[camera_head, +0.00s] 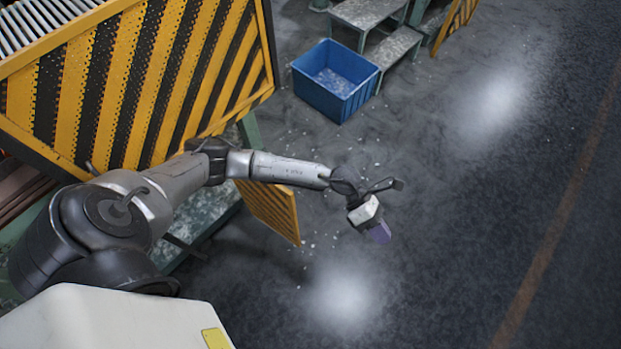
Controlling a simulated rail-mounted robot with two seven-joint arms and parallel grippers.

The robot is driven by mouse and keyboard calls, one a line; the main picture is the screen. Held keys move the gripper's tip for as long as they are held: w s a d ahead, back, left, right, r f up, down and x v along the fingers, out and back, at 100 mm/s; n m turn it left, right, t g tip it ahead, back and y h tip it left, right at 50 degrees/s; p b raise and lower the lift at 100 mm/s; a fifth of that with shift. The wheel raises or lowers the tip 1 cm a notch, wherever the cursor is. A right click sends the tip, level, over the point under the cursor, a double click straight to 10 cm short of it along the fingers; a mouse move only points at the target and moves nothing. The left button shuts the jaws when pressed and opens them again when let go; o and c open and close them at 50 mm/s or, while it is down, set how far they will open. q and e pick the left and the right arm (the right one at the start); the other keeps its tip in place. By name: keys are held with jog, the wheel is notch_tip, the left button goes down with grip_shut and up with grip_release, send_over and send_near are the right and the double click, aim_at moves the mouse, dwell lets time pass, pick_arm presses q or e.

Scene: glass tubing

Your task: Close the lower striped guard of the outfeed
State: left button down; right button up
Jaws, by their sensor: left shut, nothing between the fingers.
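The lower striped guard (272,208) is a small yellow-and-black panel below the large upper guard. It stands swung out from the outfeed frame, at an angle over the floor. My forearm passes in front of its top edge, and its left part is hidden. My left gripper (379,233) is shut and empty. It points down over the open floor to the right of the lower guard, apart from it. My right gripper is not in view.
The large upper striped guard (140,85) stands at the left under the rollers (40,18). A blue crate (335,82) with glass bits sits on the floor behind. Metal steps (392,45) and another striped panel (455,22) stand farther back. The floor at right is clear.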

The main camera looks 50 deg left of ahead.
pick_arm(q)
jog(key=a+f+m+g+y+b, duration=0.2)
jog(key=a+f+y, duration=0.35)
jog(key=a, duration=0.35)
jog(key=a+f+m+g+y+b, duration=0.2)
jog(key=a+f+m+y, duration=0.15)
jog(key=a+f, duration=0.4)
jog(key=a+r+g+y+b, duration=0.3)
jog(key=a+y, duration=0.4)
jog(key=a, duration=1.3)
jog(key=s+f+p, duration=0.1)
jog(key=s+f, duration=0.6)
jog(key=s, duration=0.2)
jog(key=shift+f+n, duration=0.2)
jog(key=shift+n, duration=0.15)
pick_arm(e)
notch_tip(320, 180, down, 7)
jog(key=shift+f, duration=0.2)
pick_arm(q)
jog(key=shift+s, duration=0.15)
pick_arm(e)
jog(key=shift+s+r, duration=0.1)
